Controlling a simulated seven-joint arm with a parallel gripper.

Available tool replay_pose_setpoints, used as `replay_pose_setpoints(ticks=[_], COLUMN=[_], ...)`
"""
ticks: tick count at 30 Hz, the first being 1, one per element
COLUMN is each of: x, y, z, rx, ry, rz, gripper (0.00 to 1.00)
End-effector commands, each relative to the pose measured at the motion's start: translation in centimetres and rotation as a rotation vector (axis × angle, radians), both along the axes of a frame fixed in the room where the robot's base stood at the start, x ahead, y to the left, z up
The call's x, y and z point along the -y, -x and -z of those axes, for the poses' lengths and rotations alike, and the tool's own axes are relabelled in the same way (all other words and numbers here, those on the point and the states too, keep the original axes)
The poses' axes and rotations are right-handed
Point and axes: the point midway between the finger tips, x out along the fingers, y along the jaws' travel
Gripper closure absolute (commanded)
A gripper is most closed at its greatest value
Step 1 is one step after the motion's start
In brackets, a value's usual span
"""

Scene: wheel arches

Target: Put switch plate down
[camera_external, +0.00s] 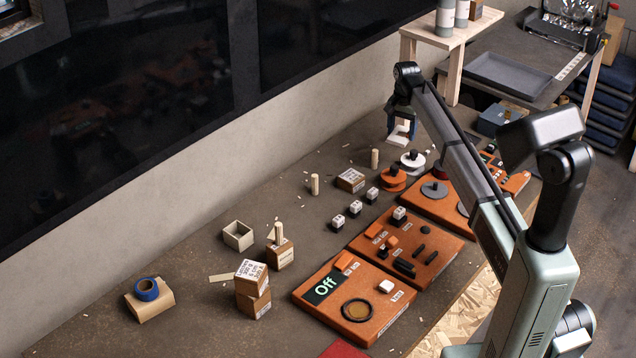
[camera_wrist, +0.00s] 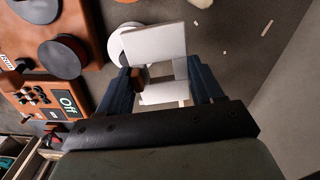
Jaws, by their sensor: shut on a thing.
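The switch plate is a white, flat piece that shows at my gripper in the external view (camera_external: 398,141) and large in the wrist view (camera_wrist: 157,44). My gripper (camera_external: 402,128) is shut on it, with blue fingers on either side in the wrist view (camera_wrist: 165,82). The plate is at the far part of the table, behind the white disc with a black knob (camera_external: 412,160). In the wrist view it covers part of a white disc (camera_wrist: 117,46). I cannot tell whether the plate touches the table.
Orange boards (camera_external: 447,198) with switches and discs lie along the right table edge. An orange disc (camera_external: 391,181) and a wooden peg (camera_external: 374,158) stand nearby. Small boxes (camera_external: 351,180) and white switches (camera_external: 355,208) are further forward. Bare table lies left of my gripper.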

Motion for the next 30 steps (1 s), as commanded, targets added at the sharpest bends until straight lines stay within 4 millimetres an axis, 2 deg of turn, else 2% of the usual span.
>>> replay_pose_setpoints(ticks=[1, 6, 11, 18, 24, 30], x=[-2.4, -9.0, -14.9, -22.7, -27.2, -29.6], y=[0.8, 3.4, 6.6, 12.3, 17.0, 21.2], z=[-0.1, -0.2, -0.3, -0.4, -0.4, -0.3], rx=[0.001, 0.005, 0.007, 0.011, 0.012, 0.012], ry=[0.0, -0.001, -0.003, -0.005, -0.006, -0.007], rz=[-0.028, -0.11, -0.186, -0.299, -0.355, -0.342], gripper=[0.64, 0.64, 0.64, 0.64, 0.64, 0.64])
